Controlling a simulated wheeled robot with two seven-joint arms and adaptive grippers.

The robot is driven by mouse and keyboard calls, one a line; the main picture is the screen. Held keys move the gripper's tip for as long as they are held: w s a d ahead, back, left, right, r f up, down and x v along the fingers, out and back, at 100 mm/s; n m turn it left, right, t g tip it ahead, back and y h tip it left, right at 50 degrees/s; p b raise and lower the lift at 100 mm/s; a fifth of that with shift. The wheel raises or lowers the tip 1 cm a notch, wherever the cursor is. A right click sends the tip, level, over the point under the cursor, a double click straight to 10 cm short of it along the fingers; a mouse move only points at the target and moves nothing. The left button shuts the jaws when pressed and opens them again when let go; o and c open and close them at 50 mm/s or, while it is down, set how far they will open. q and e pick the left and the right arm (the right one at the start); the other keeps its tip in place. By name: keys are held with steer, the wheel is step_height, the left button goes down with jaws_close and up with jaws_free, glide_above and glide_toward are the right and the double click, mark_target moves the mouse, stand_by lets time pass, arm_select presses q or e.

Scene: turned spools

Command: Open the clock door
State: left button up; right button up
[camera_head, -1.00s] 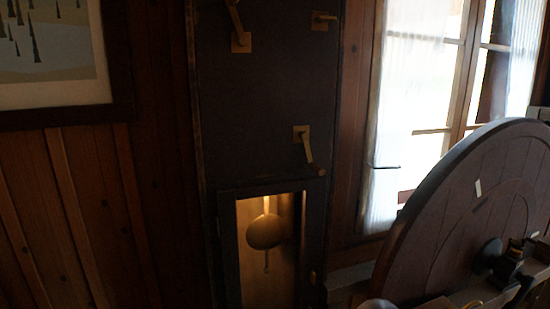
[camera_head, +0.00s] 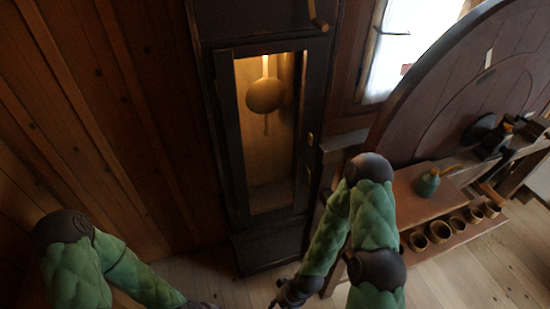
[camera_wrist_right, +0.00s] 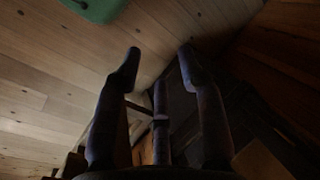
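The clock is a tall dark case with a dark-framed door (camera_head: 228,135) at the centre of the head view. The door looks closed. A lit brass pendulum (camera_head: 265,95) shows through its opening. A small knob (camera_head: 310,139) sits on the door's right side. My right gripper (camera_head: 280,292) is low in front of the clock, apart from the door and below the knob.
A large round wooden panel (camera_head: 440,85) stands at the right. A plank wall (camera_head: 100,120) is on the left. The wooden floor (camera_head: 460,280) is bare at lower right.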

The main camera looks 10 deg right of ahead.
steer(key=shift+w, duration=0.15)
steer(key=shift+c, duration=0.8)
steer(key=w+d+r+t+h+b, duration=0.1)
steer(key=w+d+t+h+b, duration=0.2)
steer(key=w, duration=0.7)
steer(key=w+d+r+t+h+b, duration=0.1)
steer(key=w+d+t+b, duration=0.3)
steer(key=w, duration=0.6)
steer(key=w+d+r+m+t+h+b, duration=0.2)
steer(key=w+d+r+t+h, duration=0.25)
steer(key=r, duration=0.25)
steer(key=w+d+r+m+t+h+b, duration=0.1)
steer(key=w+d+r+t+h+b, duration=0.1)
steer(key=w+d+r+t+h, duration=0.35)
steer(key=shift+g+y, duration=0.6)
steer(key=shift+g, duration=0.2)
steer(key=x, duration=0.3)
steer(key=r+b+x, duration=0.1)
steer(key=x, duration=0.2)
steer(key=b+x, duration=0.1)
steer(key=x, duration=0.2)
steer(key=shift+d+r, duration=0.35)
steer(key=shift+d, duration=0.15)
steer(key=shift+c, duration=0.2)
jaws_close()
